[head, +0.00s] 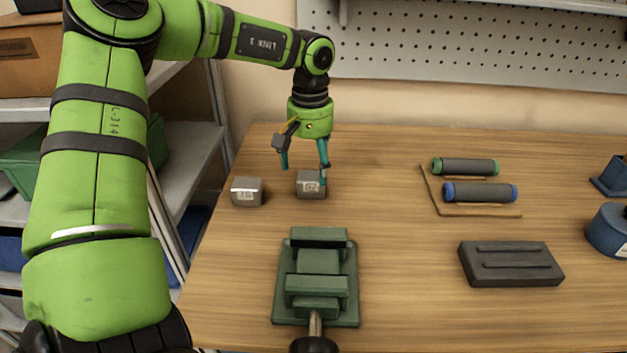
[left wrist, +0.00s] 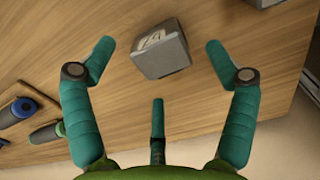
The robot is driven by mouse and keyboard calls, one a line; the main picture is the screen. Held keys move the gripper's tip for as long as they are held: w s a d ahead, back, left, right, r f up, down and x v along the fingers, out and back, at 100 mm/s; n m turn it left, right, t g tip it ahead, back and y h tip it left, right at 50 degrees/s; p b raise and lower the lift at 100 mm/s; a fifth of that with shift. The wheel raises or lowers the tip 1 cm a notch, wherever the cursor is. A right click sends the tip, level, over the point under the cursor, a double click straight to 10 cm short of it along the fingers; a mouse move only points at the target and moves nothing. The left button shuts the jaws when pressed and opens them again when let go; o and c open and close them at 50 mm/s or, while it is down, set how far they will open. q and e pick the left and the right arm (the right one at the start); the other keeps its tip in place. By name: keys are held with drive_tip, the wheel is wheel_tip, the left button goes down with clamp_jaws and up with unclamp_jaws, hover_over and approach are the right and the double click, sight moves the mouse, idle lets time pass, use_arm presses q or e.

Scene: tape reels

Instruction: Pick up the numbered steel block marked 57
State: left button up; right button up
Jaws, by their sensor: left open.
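Two grey steel blocks stand on the wooden table. The right one (head: 311,186) has a pale label whose digits are too small to read surely; they may be 57. The left one (head: 247,192) has a label that looks like 76 or 16. My left gripper (head: 304,162) is open, pointing down just above and behind the right block. In the left wrist view this block (left wrist: 163,53) lies ahead between the teal fingers, tilted in the picture, with none seen closed on it. Its label is blurred there. My right gripper is not in view.
A green vise (head: 318,262) stands in front of the blocks. Two dark rollers with green (head: 465,167) and blue (head: 480,192) ends lie on a wooden holder to the right. A dark slotted block (head: 511,264) is at front right. The table between is clear.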

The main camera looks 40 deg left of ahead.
sight(311, 177)
use_arm(q)
wheel_tip(311, 177, down, 3)
drive_tip(key=shift+r, duration=0.15)
drive_tip(key=shift+w+f, duration=0.15)
drive_tip(key=shift+f, duration=0.2)
drive_tip(key=c, duration=1.6)
drive_tip(key=shift+c, duration=0.3)
drive_tip(key=shift+r, duration=0.1)
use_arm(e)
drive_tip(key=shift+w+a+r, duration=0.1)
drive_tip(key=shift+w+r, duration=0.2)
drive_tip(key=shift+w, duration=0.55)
use_arm(q)
drive_tip(key=shift+r, duration=0.1)
